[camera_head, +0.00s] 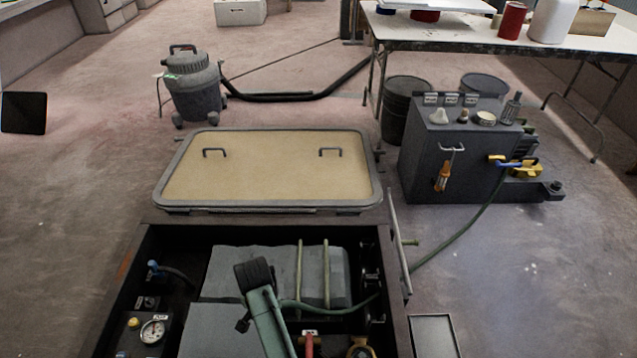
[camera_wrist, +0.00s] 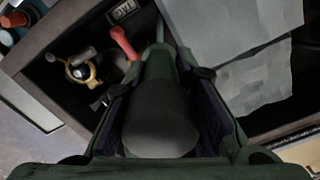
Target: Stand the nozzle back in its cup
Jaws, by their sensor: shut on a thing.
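My gripper (camera_wrist: 162,78) is shut in the wrist view. Between its dark pads is a dark grey, round-ended piece (camera_wrist: 162,132), which I take for the nozzle; its far end narrows and its outline is hard to make out. In the head view, a green bar with a black block on its end (camera_head: 254,274) stands over the open bay. I cannot tell the nozzle apart from the gripper there. A green hose (camera_head: 463,236) runs from the grey cabinet to the bay, with a similar length (camera_head: 340,307) inside. I cannot clearly identify the cup.
The dark-walled bay (camera_head: 118,300) holds a grey block (camera_head: 222,270), a gauge (camera_head: 152,331), a red handle (camera_head: 309,345) and a brass fitting (camera_head: 360,349). A tan hatch (camera_head: 270,175) lies behind. The cabinet (camera_head: 440,165) carries small items.

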